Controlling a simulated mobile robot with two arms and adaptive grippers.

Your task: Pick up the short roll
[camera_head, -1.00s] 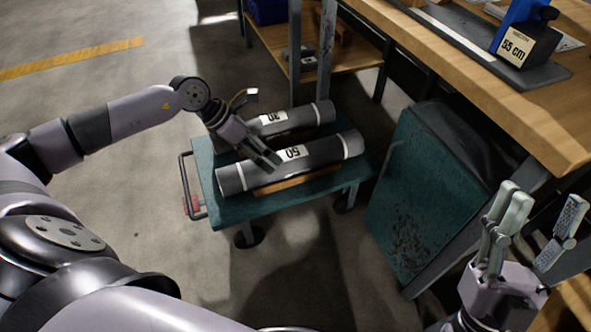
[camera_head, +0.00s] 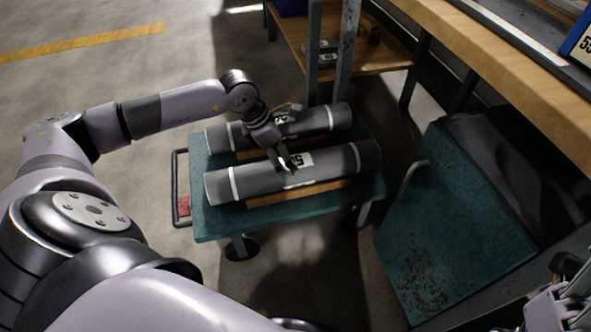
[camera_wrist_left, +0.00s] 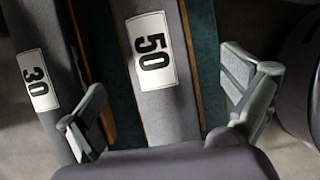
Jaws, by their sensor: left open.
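Two grey rolls with white bands lie side by side on a cart. The back roll (camera_head: 318,121) is the shorter; its label reads 30 in the left wrist view (camera_wrist_left: 31,58). The front roll (camera_head: 340,165) is longer; its label reads 50 in the wrist view (camera_wrist_left: 158,95). My left gripper (camera_head: 284,160) is open and empty above the front roll. In the wrist view its fingers (camera_wrist_left: 167,108) stand on either side of the 50 roll, one toward the 30 roll. My right gripper (camera_head: 560,290) is partly in view at the bottom right corner.
The teal cart (camera_head: 215,222) has wooden strips (camera_head: 300,193) beside the rolls and a handle at left. A teal panel (camera_head: 440,230) stands to the right, below a wooden workbench (camera_head: 500,65). A shelf post rises behind the cart. Floor at left is clear.

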